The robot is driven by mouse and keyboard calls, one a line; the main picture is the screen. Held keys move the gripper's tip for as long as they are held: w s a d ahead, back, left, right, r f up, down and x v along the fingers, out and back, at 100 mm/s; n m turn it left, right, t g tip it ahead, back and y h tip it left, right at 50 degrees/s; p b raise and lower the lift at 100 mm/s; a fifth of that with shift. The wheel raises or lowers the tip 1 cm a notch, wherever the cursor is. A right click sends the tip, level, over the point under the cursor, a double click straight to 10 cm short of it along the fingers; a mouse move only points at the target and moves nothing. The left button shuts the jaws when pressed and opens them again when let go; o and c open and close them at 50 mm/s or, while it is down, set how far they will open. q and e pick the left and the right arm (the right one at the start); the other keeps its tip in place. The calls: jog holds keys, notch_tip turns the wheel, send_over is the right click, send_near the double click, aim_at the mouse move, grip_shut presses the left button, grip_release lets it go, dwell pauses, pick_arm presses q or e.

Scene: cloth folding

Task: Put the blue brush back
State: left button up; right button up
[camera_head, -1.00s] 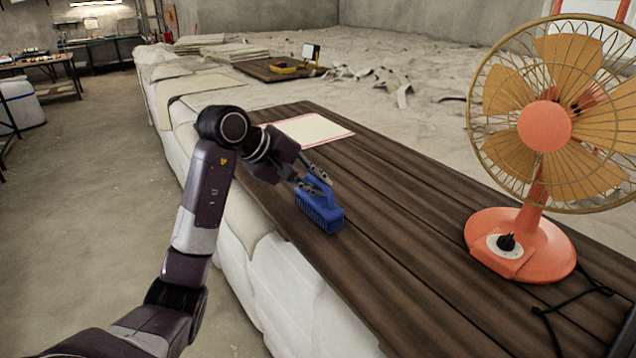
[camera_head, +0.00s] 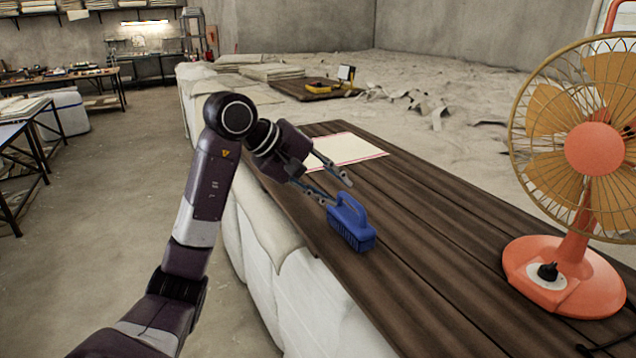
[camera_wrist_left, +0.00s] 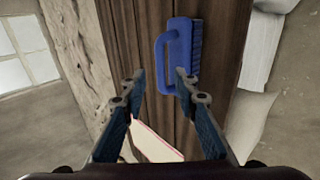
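In the left wrist view the brush (camera_wrist_left: 180,55) lies beyond the fingertips, and nothing is between the fingers of the left gripper (camera_wrist_left: 158,85). My right gripper is in neither view.
An orange fan (camera_head: 565,277) stands on the right of the board. A white sheet with a red border (camera_head: 347,149) lies at the board's far end. A smaller board with a yellow item (camera_head: 322,87) is farther back.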

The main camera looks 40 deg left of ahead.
pick_arm(q)
jog(key=shift+b+v, duration=0.4)
jog(key=shift+v, duration=2.4)
